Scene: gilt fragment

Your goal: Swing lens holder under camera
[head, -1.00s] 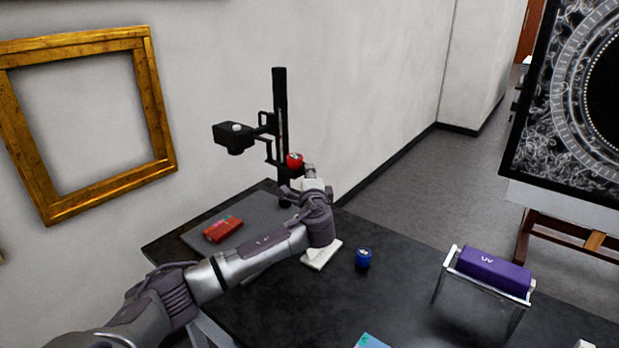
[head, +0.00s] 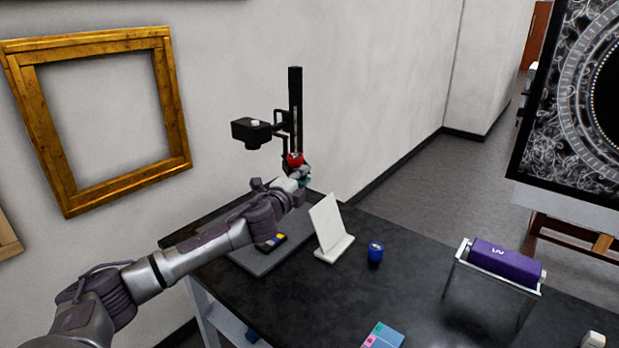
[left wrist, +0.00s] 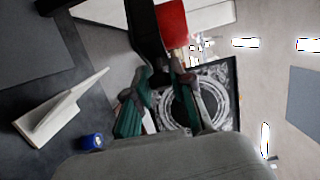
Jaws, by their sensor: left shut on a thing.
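A black camera (head: 251,131) sticks out to the left from a black upright column (head: 295,105) at the table's back. A red round part (head: 295,158), apparently on the lens holder, sits low in front of the column, right of and below the camera. My left gripper (head: 302,178) is just below the red part, shut on the lens holder. In the left wrist view, the black lens holder arm (left wrist: 148,38) runs to my fingers (left wrist: 160,85), with the red part (left wrist: 172,22) beside it. The exact grip is partly hidden. My right gripper is not in view.
A white tilted stand (head: 328,228), a blue jar (head: 375,252) and a purple UV lamp (head: 505,262) stand to the right. Bare black table lies between them.

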